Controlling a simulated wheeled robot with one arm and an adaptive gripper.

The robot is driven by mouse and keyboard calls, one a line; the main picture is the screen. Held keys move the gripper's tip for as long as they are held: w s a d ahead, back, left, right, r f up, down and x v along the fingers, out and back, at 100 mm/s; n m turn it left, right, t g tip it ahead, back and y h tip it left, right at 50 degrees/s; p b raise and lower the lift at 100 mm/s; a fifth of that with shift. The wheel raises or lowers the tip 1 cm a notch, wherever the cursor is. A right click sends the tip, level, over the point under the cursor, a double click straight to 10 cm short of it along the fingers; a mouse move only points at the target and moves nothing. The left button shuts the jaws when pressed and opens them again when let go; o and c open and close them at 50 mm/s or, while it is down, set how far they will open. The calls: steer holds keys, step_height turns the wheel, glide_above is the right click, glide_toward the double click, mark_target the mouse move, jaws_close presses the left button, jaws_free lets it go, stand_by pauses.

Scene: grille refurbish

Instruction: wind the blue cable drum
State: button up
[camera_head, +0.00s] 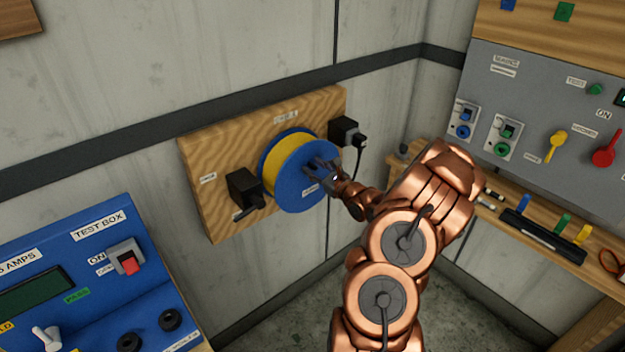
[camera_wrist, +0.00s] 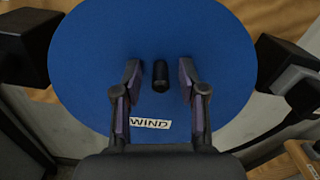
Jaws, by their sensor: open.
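The blue cable drum (camera_head: 296,178) is mounted on a wooden board (camera_head: 222,143) on the wall, with yellow cable (camera_head: 277,152) wound behind its round blue face. The face also fills much of the wrist view (camera_wrist: 90,60). A short black crank knob (camera_wrist: 160,76) stands out from the face, above a white label reading WIND (camera_wrist: 150,124). My gripper (camera_head: 322,172) is at the drum's face. In the wrist view my gripper (camera_wrist: 160,78) is open, one finger on each side of the knob, with a gap on both sides. Whether the fingertips touch the face I cannot tell.
Black boxes flank the drum on the board, left (camera_head: 243,187) and right (camera_head: 344,131); a cable hangs from the right one. A blue test box (camera_head: 90,280) stands at lower left. A grey panel (camera_head: 545,95) and a wooden shelf (camera_head: 570,258) with small parts are at right.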

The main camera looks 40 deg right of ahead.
stand_by(0.3)
steer(key=s, duration=0.9)
steer(key=shift+a, duration=0.15)
stand_by(0.6)
stand_by(0.5)
